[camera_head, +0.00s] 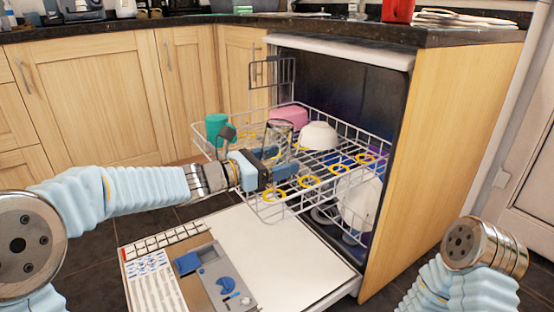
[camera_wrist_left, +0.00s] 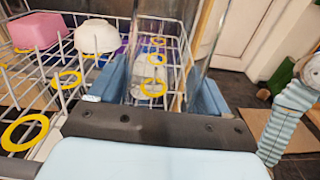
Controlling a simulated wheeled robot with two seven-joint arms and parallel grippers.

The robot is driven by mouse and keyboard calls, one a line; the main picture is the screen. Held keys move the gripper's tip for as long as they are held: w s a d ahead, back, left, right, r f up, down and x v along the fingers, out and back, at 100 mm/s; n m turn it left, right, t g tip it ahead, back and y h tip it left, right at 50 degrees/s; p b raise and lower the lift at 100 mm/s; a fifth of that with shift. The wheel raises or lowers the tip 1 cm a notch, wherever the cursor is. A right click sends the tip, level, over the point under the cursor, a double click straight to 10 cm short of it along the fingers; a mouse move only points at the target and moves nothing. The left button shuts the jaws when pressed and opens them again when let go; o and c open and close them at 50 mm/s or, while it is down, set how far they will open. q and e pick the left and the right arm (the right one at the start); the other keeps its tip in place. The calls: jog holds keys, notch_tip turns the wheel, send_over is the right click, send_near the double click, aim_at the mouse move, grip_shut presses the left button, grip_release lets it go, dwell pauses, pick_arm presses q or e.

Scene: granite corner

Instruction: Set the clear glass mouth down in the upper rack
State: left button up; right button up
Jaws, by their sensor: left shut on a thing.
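The clear glass (camera_head: 279,134) is upright or nearly so above the upper rack's left half; I cannot tell which end is its mouth. My left gripper (camera_head: 281,168) is shut on it. In the left wrist view the see-through glass (camera_wrist_left: 168,45) stands between the two blue fingers of the left gripper (camera_wrist_left: 160,92). The white wire upper rack (camera_head: 377,141) is pulled out of the open dishwasher. I cannot tell whether the glass touches the rack. My right arm shows at the lower right, but its gripper is out of view.
The rack holds a green cup (camera_head: 216,127), a pink container (camera_head: 288,117) and a white bowl (camera_head: 319,136). Several yellow rings (camera_head: 310,181) mark spots on it. A white plate (camera_head: 361,203) stands in the lower rack. The lowered door (camera_head: 300,262) lies below; the wooden side panel (camera_head: 450,150) bounds the right.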

aim_at(273, 196)
pick_arm(q)
jog(key=o, duration=1.2)
jog(key=shift+n+g+y, duration=0.3)
jog(key=shift+n+y, duration=0.1)
jog(key=shift+y, duration=0.3)
jog(key=f, duration=0.5)
jog(key=a+f, duration=0.1)
jog(key=f, duration=0.1)
jog(key=shift+s+f, duration=0.25)
jog(key=shift+s, duration=0.05)
jog(key=shift+m+h, duration=0.4)
jog(key=shift+h, duration=0.3)
jog(key=s+a+r, duration=0.2)
jog(key=a, duration=0.1)
jog(key=s+a+r+p, duration=0.1)
jog(key=s+a+r, duration=0.2)
jog(key=a, duration=0.1)
jog(key=s+a+r, duration=0.2)
jog(key=a+r, duration=0.1)
jog(key=shift+s+a+p, duration=0.15)
jog(key=shift+s+p, duration=0.1)
jog(key=shift+p, duration=0.05)
pick_arm(e)
jog(key=shift+r, duration=0.25)
pick_arm(q)
jog(key=shift+r, duration=0.1)
pick_arm(e)
jog(key=shift+s, duration=0.1)
